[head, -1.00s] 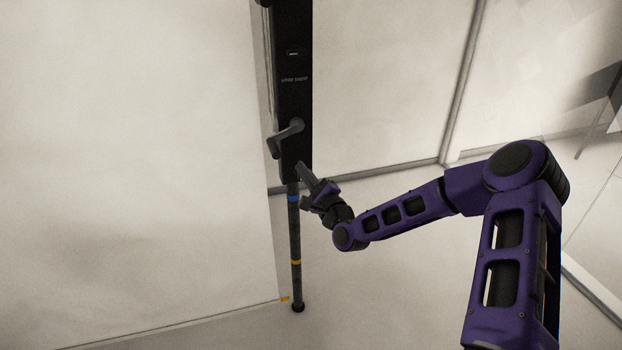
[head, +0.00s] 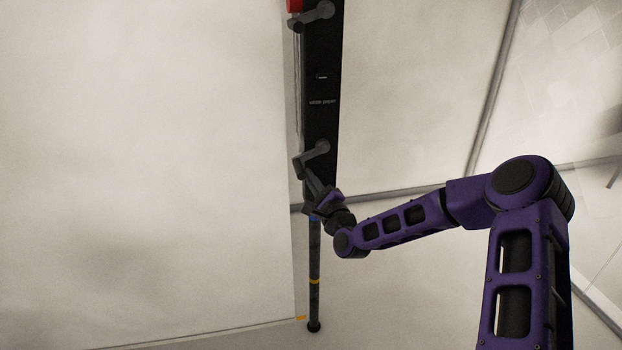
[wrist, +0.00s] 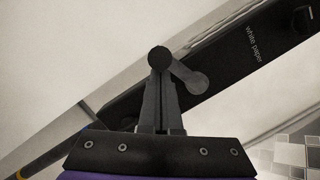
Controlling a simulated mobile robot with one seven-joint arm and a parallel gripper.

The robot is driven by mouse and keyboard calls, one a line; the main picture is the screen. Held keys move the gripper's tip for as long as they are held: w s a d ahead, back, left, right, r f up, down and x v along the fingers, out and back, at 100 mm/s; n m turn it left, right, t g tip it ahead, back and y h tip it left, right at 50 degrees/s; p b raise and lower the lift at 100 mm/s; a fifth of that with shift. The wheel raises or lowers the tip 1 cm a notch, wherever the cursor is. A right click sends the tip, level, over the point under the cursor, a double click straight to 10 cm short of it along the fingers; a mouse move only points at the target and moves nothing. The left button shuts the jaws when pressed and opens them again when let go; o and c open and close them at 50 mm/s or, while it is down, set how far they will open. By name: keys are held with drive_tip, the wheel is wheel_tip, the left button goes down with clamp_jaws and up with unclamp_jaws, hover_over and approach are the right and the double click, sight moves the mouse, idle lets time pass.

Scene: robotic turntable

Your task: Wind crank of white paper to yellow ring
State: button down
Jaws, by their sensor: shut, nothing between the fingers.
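The crank labelled "white paper" (head: 322,148) is a dark grey arm on a black upright housing (head: 321,115). Its handle hangs to the lower left. The yellow ring (head: 314,282) is a band on the black pole below the housing. The white paper (head: 180,180) hangs left of the pole, with a small yellow tab (head: 301,317) at its lower corner, below the ring's height. My gripper (head: 311,181) is shut and empty just below the crank. In the wrist view, its fingers (wrist: 160,98) overlap the round handle end (wrist: 158,58); contact is unclear.
Another crank (head: 322,12) with a red part (head: 294,6) beside it is higher on the housing. A blue ring (head: 315,218) is partly hidden by my gripper. Grey frame bars (head: 490,90) stand behind. Open floor lies right of the pole.

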drive_tip(key=shift+a+r+m+b, duration=0.25)
drive_tip(key=shift+r+m+b, duration=0.25)
drive_tip(key=shift+m, duration=0.3)
idle(0.4)
